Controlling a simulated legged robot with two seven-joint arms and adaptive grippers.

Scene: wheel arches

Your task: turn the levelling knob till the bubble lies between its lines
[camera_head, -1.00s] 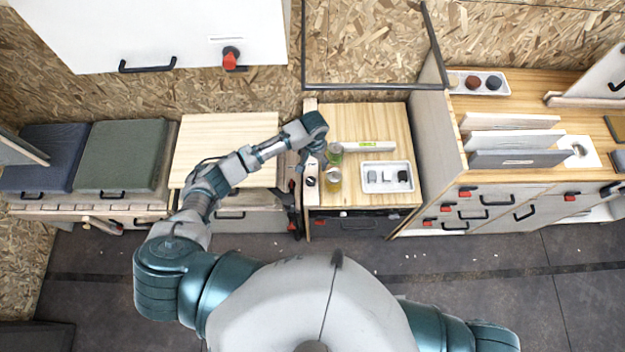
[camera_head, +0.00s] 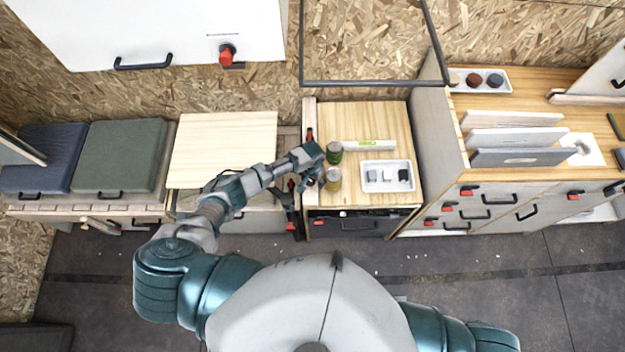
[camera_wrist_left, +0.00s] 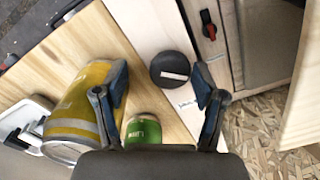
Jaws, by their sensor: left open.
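The levelling knob (camera_wrist_left: 171,68), round and black with a white mark, shows in the wrist view on a pale strip along the bench edge. My left gripper (camera_wrist_left: 157,68) is open, its two fingers on either side of the knob in that view; I cannot tell whether they touch it. The white level (camera_head: 350,146) with a green vial (camera_head: 372,143) lies towards the back of this bench. Its bubble is too small to make out. My right gripper is out of view.
A green can (camera_head: 335,153) and a yellow can (camera_head: 333,180) stand close to my left gripper; both show in the wrist view. A white tray (camera_head: 388,163) with small blocks lies to their right. A wooden panel (camera_head: 224,150) is at the left.

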